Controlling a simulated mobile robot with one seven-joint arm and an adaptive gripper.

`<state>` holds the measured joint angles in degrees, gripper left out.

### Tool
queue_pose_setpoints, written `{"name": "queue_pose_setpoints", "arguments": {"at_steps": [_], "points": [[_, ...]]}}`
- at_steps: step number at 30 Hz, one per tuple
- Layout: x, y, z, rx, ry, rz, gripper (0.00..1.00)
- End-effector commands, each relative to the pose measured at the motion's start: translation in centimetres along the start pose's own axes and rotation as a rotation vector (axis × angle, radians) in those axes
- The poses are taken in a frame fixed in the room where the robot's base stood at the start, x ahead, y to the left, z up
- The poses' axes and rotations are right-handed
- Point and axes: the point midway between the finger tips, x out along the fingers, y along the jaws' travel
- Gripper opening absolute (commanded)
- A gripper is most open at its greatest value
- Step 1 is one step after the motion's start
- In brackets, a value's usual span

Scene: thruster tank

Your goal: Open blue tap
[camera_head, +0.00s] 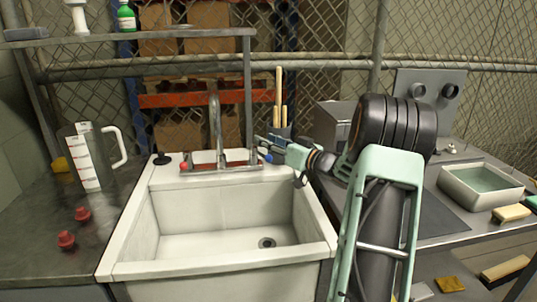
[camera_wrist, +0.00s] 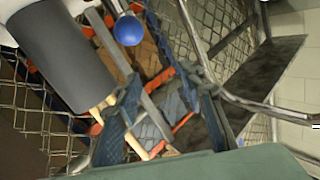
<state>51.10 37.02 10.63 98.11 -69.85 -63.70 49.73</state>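The blue tap (camera_head: 267,158) is a small blue knob at the right end of the metal faucet bar behind the sink (camera_head: 318,247). In the wrist view the blue tap (camera_wrist: 128,30) is a round blue ball at the upper left, beyond the fingertips and not between them. My gripper (camera_head: 262,144) reaches in from the right, just above and beside the blue tap in the head view. In the wrist view my gripper (camera_wrist: 165,88) has its two dark fingers spread apart with nothing held between them. The red tap (camera_head: 184,166) is at the faucet's left end.
The tall metal spout (camera_head: 215,125) rises left of my gripper. A dark holder with wooden handles (camera_head: 280,100) stands close behind it; its dark body (camera_wrist: 62,52) fills the wrist view's upper left. A measuring jug (camera_head: 88,160) and red knobs (camera_head: 67,240) are on the left counter.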

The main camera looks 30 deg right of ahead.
Motion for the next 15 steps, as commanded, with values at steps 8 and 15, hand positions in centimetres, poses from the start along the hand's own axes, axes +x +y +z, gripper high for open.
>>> {"name": "queue_pose_setpoints", "arguments": {"at_steps": [8, 15], "points": [[0.0, -0.7, -3.6, -0.001, 0.0, 0.001, 0.37], [0.0, -0.8, -3.9, 0.0, 0.0, 0.0, 0.37]]}}
